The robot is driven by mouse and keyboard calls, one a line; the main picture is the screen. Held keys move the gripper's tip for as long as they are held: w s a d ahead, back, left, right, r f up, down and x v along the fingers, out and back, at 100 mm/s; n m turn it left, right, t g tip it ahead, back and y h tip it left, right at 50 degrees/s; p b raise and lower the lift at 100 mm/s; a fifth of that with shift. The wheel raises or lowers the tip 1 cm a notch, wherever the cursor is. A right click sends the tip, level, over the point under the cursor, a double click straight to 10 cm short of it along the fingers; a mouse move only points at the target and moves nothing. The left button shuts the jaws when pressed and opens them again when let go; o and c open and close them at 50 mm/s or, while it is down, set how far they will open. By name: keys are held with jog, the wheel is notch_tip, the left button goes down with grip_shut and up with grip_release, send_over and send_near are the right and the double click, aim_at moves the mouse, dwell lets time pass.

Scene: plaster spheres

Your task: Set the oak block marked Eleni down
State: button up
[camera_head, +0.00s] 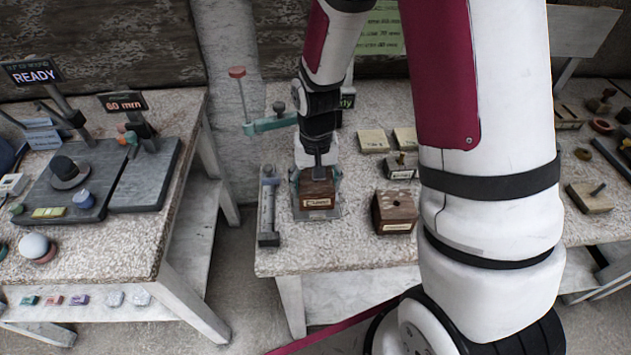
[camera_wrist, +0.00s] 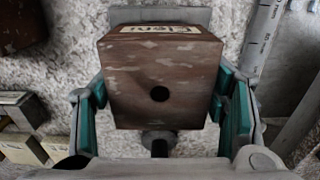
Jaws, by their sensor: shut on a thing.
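The oak block marked Eleni (camera_head: 317,187) is a brown wooden cube with a pale label on its front, at the near left of the middle table. Its label and a dark round hole in one face show in the wrist view (camera_wrist: 160,75). My gripper (camera_head: 316,180) is shut on it from above, with green-padded fingers (camera_wrist: 162,105) on either side of the block. The block is over a grey plate-like fixture (camera_head: 302,213). I cannot tell whether its underside touches that fixture.
A second brown block with a label (camera_head: 395,212) stands to the right on the table (camera_head: 350,245). A grey ruled bar (camera_head: 268,205) lies close on the left. Pale blocks (camera_head: 373,141) and a small labelled box (camera_head: 399,168) are behind.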

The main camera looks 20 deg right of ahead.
jog(key=shift+f, duration=0.55)
jog(key=o, duration=1.5)
jog(key=shift+r, duration=0.1)
jog(key=shift+r+p, duration=1)
jog(key=shift+r, duration=0.95)
